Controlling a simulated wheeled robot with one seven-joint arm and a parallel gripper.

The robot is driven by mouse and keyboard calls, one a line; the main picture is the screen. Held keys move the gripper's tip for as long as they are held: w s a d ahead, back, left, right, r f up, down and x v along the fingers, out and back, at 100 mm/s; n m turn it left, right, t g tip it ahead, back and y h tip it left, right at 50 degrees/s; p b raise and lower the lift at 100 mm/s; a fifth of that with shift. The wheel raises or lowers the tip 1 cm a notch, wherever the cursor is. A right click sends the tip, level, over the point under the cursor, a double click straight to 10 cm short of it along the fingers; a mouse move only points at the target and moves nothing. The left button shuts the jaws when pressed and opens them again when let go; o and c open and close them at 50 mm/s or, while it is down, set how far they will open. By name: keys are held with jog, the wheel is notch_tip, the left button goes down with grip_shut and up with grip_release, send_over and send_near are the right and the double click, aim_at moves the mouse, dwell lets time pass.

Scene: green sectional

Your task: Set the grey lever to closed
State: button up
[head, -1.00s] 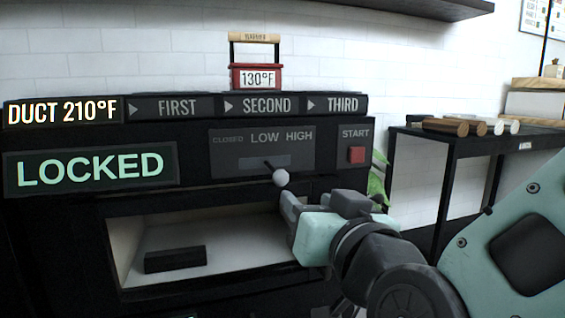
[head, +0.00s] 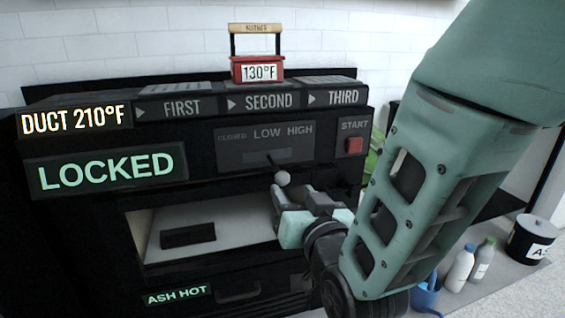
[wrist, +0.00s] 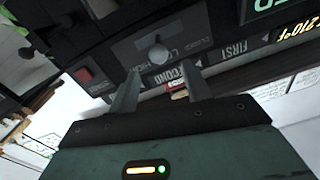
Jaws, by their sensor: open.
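The grey lever (head: 283,178) has a round ball knob on a thin stem. Its stem leaves the slot of the dark panel (head: 228,150) around the LOW label, and the knob hangs below the slot. CLOSED is at the left of the panel, HIGH at the right. My gripper (head: 291,189) is open, just below and right of the knob in the head view. In the wrist view the knob (wrist: 158,53) shows just beyond and between the two open fingertips (wrist: 158,82). I cannot tell whether a finger touches it.
A lit LOCKED sign (head: 106,170) is left of the panel, and a red START button (head: 354,146) is right of it. Below is an open recess with a black block (head: 187,236). An ASH HOT sign (head: 177,296) sits lower. Bottles (head: 461,268) stand at the lower right.

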aim_at(285, 181)
jog(key=b+x, duration=0.1)
jog(key=x, duration=0.6)
jog(key=shift+w+f, duration=0.15)
jog(key=shift+w, duration=0.2)
grip_shut()
